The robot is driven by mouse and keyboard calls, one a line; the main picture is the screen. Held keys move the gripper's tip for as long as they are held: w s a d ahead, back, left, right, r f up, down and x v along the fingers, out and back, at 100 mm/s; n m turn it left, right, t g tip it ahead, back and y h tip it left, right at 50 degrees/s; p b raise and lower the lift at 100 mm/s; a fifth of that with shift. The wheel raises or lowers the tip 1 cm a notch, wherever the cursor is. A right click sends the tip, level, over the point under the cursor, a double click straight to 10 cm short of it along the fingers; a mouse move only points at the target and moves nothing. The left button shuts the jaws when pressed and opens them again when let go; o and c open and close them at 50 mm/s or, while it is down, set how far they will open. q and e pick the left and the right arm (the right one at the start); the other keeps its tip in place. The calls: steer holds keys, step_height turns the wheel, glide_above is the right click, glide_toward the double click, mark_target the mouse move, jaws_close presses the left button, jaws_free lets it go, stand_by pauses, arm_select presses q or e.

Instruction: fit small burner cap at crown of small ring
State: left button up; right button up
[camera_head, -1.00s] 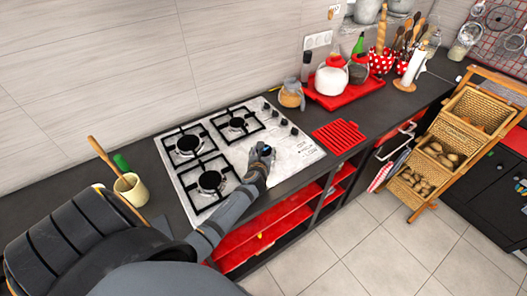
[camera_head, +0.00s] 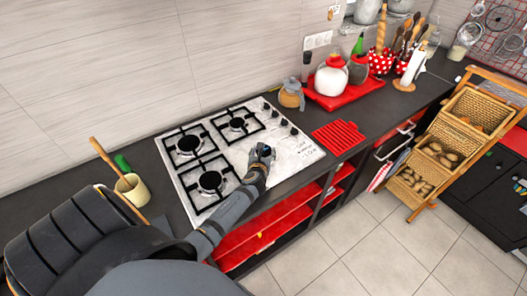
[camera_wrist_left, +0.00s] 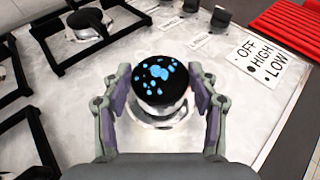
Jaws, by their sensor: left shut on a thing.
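The small burner cap (camera_wrist_left: 160,80) is a black disc with light blue spots, seen from above in the left wrist view. My left gripper (camera_head: 263,151) is shut on it, with one finger on each side. In the head view the gripper is over the front right part of the white hob (camera_head: 299,153), and the cap is mostly hidden by it. A pale, shiny round ring (camera_wrist_left: 158,119) shows just below the cap in the wrist view. I cannot tell whether the cap touches it. My right gripper is not in view.
Several black pan grates (camera_head: 212,180) with burners stand left of the gripper. Black knobs (camera_head: 283,122) line the hob's right side, near a label (camera_wrist_left: 258,62). A red grid (camera_head: 338,137) lies on the counter to the right, and a cream cup (camera_head: 133,188) stands at the left.

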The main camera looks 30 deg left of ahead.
arm_select(q)
steer(key=shift+f+b, duration=0.75)
steer(key=shift+f, duration=0.2)
steer(key=o, duration=1.2)
steer(key=shift+s, duration=0.1)
steer(key=v, duration=1.2)
steer(key=shift+f, duration=0.1)
